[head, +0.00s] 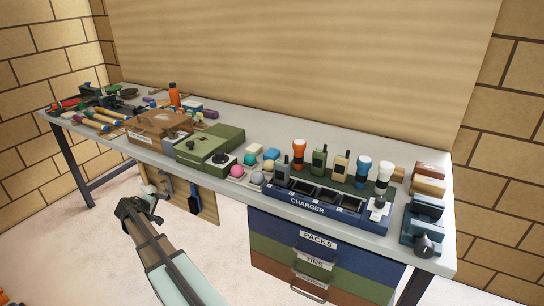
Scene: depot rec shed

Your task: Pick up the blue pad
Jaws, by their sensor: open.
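A blue charger (305,203) with radios and torches stands right of the balls. A green case (207,152) and a brown box (158,127) stand left. A drawer unit (316,250) is below. The floor before the bench is mostly clear.

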